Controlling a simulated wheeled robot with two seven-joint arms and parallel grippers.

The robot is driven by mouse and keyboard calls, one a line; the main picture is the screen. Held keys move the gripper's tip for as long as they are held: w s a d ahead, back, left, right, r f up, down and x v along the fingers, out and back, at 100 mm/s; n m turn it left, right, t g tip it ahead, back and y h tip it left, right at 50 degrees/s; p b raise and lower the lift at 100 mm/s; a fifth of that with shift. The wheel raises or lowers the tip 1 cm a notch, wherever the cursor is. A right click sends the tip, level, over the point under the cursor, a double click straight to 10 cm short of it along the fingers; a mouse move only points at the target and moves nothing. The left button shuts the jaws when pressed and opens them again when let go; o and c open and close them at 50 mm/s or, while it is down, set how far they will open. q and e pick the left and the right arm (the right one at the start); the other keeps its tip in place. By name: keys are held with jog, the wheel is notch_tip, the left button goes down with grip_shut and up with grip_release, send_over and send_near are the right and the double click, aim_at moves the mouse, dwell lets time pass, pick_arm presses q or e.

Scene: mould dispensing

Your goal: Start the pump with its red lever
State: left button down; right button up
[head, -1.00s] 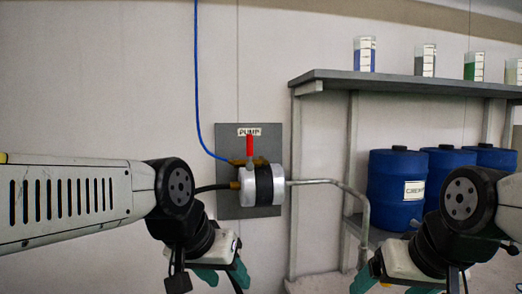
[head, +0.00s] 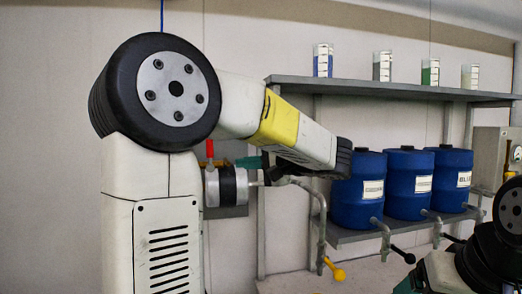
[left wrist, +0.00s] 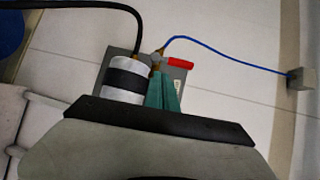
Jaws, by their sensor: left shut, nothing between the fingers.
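The red lever (head: 210,150) stands upright above the white-and-black pump (head: 228,187), which is mounted on a grey wall plate. In the left wrist view the red lever (left wrist: 180,64) lies just beyond the fingertips, with the pump (left wrist: 125,80) to their left. My left gripper (head: 250,162) is to the right of the lever in the head view. Its teal fingers (left wrist: 162,90) are shut with nothing between them, close to the lever's base; contact cannot be told. My left arm hides part of the plate. My right gripper (head: 404,286) is partly cut off at the bottom right.
Blue drums (head: 408,185) stand on the lower shelf, with pipes and a yellow-handled tap (head: 335,272) below. Containers stand on the upper grey shelf (head: 380,87). A blue hose (left wrist: 225,53) runs from the pump to a wall box (left wrist: 300,79).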

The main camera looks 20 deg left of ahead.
aim_at(210, 153)
pick_arm(q)
jog(key=shift+t+y, duration=0.6)
jog(key=d+r, duration=0.1)
jog(key=w+d+r, duration=0.1)
jog(key=w+d, duration=0.1)
jog(key=d, duration=0.1)
jog(key=shift+w+r, duration=0.25)
jog(key=shift+r, duration=0.15)
jog(key=shift+a, duration=0.1)
jog(key=s+a+x, duration=0.1)
jog(key=s+x, duration=0.1)
jog(key=x, duration=1)
jog(key=shift+a, duration=0.5)
jog(key=shift+s, duration=0.1)
